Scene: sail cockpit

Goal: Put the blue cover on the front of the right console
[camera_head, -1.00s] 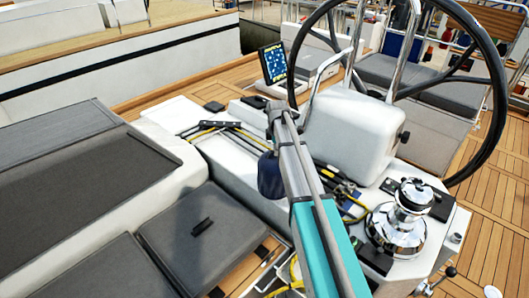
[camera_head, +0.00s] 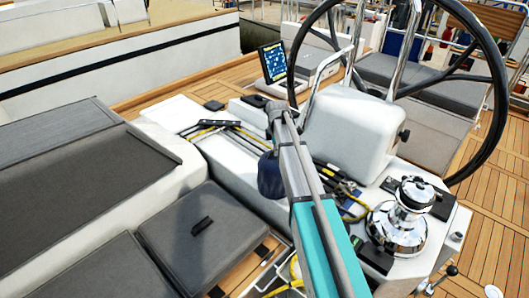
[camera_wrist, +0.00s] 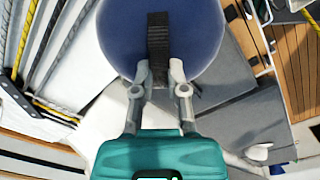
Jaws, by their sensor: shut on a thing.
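The blue cover (camera_head: 270,175) hangs in the air beside my arm in the body view, left of the white right console (camera_head: 352,128). In the wrist view the blue cover (camera_wrist: 200,35) fills the top middle, with a dark strap (camera_wrist: 158,40) across it. My gripper (camera_wrist: 158,75) is shut on the cover at this strap. Part of the cover is cut off by the wrist frame, and my arm hides its right side in the body view. The console's white housing has the steering wheel (camera_head: 488,60) behind it.
A chrome winch (camera_head: 400,222) stands at the console's right. Black and yellow ropes (camera_head: 225,125) lie on the white ledge on the left. A lit screen (camera_head: 272,62) stands behind.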

